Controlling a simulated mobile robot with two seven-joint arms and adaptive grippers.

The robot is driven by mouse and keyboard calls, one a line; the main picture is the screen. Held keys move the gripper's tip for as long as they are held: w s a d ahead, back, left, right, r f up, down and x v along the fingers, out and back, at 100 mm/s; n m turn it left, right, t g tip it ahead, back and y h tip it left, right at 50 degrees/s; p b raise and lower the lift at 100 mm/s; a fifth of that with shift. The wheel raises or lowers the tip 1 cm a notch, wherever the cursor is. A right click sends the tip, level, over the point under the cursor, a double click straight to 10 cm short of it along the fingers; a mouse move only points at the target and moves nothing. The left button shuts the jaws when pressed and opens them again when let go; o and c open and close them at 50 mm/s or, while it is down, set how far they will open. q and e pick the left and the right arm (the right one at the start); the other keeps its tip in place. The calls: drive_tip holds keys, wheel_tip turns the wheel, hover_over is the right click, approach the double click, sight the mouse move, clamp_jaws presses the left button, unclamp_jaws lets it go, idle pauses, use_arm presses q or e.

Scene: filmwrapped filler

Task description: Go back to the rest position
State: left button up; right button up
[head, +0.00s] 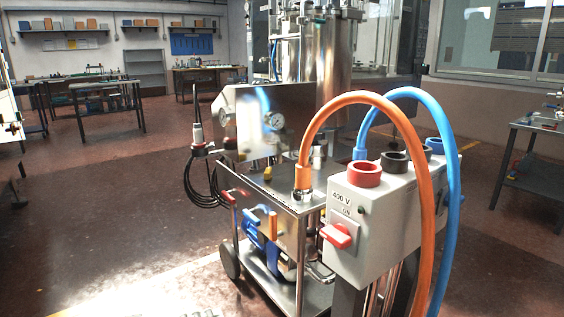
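Neither of my grippers shows in the head view, and no part of my arms can be made out. In front of me stands a steel filler machine on a wheeled cart (280,190). An orange hose (424,200) and a blue hose (450,170) arch up from it and run down out of the bottom of the picture. A grey electrical box (385,215) marked 400 V carries a red switch (338,236) on its front.
Open floor (110,210) lies to the left of the cart. A black cable (208,190) hangs coiled at the cart's left side. A dark table (535,165) stands at the right. Workbenches (105,90) and shelves line the back.

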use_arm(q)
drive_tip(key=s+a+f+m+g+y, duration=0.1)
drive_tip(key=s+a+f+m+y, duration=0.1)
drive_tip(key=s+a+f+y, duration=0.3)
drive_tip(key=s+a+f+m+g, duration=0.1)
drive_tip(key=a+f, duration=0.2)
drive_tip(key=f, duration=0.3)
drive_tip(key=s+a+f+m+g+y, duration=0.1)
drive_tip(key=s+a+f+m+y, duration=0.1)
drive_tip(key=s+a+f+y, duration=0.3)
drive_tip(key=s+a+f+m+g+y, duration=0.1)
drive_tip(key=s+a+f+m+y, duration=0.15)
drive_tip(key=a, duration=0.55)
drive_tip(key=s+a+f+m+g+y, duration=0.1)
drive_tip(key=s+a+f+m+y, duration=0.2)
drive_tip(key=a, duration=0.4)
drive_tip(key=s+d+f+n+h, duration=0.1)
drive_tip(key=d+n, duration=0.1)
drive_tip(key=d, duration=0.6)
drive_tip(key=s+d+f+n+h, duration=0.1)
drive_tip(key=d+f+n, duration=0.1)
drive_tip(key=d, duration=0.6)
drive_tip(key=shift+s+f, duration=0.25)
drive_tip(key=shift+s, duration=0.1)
